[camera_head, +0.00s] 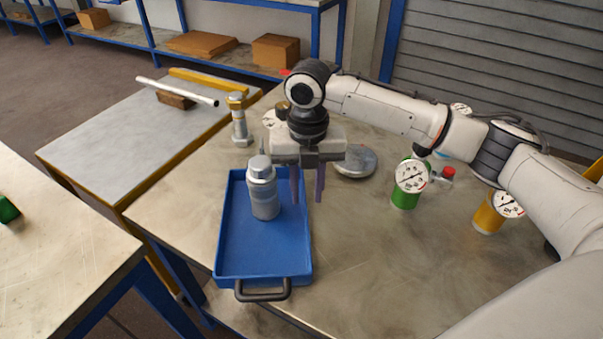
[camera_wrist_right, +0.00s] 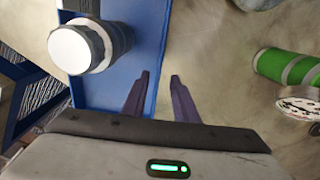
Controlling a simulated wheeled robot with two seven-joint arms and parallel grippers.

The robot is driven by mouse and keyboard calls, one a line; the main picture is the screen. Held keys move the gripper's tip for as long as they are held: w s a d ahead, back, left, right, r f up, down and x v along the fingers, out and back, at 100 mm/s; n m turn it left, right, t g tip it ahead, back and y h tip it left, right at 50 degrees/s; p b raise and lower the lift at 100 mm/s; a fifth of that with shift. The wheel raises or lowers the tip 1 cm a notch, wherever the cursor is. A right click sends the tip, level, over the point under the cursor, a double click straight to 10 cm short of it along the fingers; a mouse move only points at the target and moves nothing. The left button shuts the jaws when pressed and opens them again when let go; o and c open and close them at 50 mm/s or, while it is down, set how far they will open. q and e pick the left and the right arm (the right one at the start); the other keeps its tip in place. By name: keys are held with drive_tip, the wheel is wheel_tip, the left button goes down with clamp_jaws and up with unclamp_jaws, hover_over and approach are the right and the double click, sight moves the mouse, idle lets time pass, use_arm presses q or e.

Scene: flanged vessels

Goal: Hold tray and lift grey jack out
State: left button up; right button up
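The blue tray (camera_head: 235,245) lies on the metal table, with a black handle (camera_head: 263,291) at its near end. The grey jack (camera_head: 263,190) stands upright inside the tray. My right gripper (camera_head: 307,198) is above the tray's right side, to the right of the jack, with its fingers apart and nothing between them. In the right wrist view, the open fingers (camera_wrist_right: 158,92) straddle the line of the tray's wall (camera_wrist_right: 155,100), and the jack (camera_wrist_right: 85,48) is to their left. I cannot tell whether the fingers touch the wall. My left gripper is not in view.
A green gauge cylinder (camera_head: 406,195) and a yellow one (camera_head: 487,217) stand to the right. A round metal disc (camera_head: 355,162) lies behind the gripper. A bolt-like part (camera_head: 239,120) stands behind the tray. The table's front right is clear.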

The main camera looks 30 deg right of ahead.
sight(306, 212)
wheel_tip(306, 212, down, 8)
drive_tip(key=shift+r, duration=0.1)
clamp_jaws()
idle(1.2)
